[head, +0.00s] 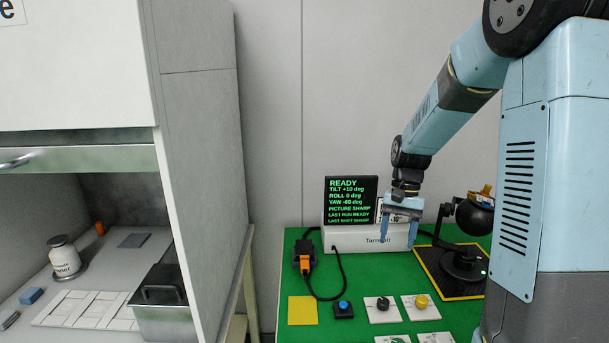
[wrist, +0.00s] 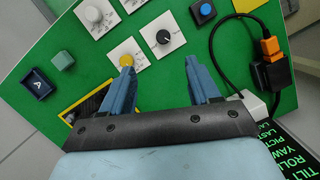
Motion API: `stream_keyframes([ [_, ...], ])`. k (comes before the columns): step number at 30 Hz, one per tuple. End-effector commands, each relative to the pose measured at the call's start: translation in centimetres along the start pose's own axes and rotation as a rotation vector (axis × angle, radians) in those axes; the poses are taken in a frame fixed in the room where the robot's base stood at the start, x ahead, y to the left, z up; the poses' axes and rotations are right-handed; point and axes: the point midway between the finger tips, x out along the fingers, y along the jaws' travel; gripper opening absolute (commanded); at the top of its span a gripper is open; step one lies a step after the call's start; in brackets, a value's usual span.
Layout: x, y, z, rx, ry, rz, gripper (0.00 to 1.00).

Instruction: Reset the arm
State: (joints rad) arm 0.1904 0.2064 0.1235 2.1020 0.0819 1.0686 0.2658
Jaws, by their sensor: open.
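My gripper (head: 399,228) hangs from my blue arm above the green table, in front of the white Turntilt box (head: 352,238). Its two blue fingers are apart with nothing between them. In the wrist view my gripper (wrist: 163,85) is open above the green mat. A knob with a yellow top (wrist: 126,61) lies just past one fingertip in that view, and a black knob on a white plate (wrist: 151,50) shows between the fingers. I cannot tell the exact height of the fingers above the table.
A screen (head: 351,202) reads READY. A black camera gimbal (head: 464,262) stands right of my gripper on a yellow-edged pad. A blue button (head: 344,306), a yellow square (head: 302,311) and a cable lie in front. A cabinet (head: 200,130) with a jar (head: 65,257) stands left.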

Motion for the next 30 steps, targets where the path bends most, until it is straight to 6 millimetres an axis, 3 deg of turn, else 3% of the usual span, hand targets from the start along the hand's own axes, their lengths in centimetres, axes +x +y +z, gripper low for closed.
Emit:
stream_keyframes([
  [3, -2.3, 0.2, 2.4, -0.038, 0.073, 0.001, 0.61],
  [13, -6.9, 1.4, 8.8, -0.138, 0.258, 0.000, 0.61],
  [21, -9.3, 2.7, 14.1, -0.218, 0.407, -0.005, 0.61],
  [30, -10.6, 4.4, 19.7, -0.306, 0.573, -0.015, 0.61],
])
